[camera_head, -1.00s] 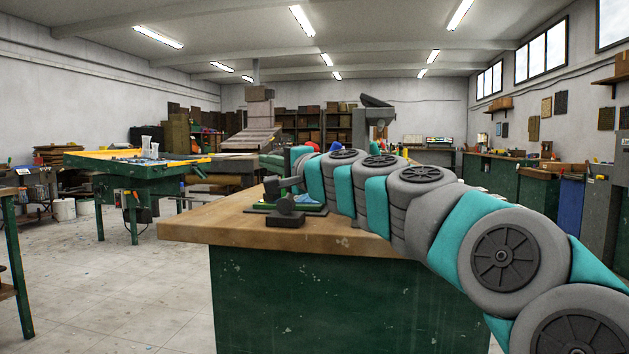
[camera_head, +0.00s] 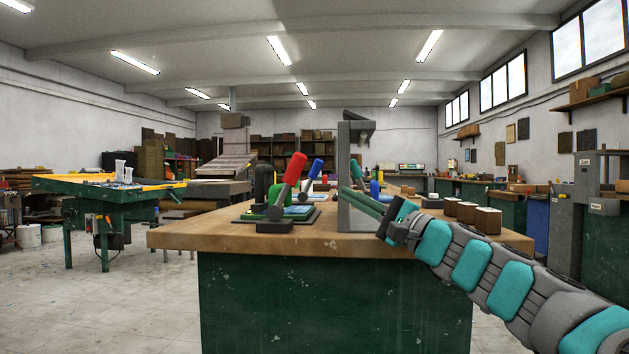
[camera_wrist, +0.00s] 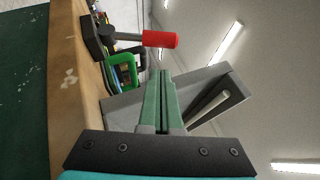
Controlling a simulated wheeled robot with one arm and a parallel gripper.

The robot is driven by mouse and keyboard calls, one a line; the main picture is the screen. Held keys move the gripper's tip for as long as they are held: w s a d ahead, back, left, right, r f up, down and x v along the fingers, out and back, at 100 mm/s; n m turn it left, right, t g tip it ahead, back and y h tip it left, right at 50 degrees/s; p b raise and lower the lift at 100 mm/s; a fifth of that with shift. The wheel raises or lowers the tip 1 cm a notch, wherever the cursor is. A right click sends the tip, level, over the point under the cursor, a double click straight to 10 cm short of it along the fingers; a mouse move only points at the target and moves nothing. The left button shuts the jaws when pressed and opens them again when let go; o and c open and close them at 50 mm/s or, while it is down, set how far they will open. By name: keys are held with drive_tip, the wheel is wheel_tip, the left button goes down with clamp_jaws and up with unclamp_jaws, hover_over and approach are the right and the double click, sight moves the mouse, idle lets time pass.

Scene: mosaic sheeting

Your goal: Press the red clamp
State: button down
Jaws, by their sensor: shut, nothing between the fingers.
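The red clamp (camera_head: 289,178) stands on the near left part of the wooden bench top (camera_head: 215,240). Its red handle tilts up to the right over a dark base. In the wrist view, the red handle (camera_wrist: 160,39) lies ahead of my fingertips, with a gap between. My gripper (camera_head: 346,192) is at the right of the clamp, beside the grey upright stand. Its green fingers are together and empty, and they also show in the wrist view (camera_wrist: 160,76).
A blue-handled clamp (camera_head: 316,168) and a black-and-green one (camera_head: 262,184) stand close by. The grey stand (camera_head: 357,215) rises between the clamp and my arm. Several brown blocks (camera_head: 467,211) sit at the right of the bench.

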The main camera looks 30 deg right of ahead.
sight(287, 186)
drive_tip(key=x, duration=1)
drive_tip(key=shift+a+r, duration=0.1)
drive_tip(key=shift+r, duration=0.1)
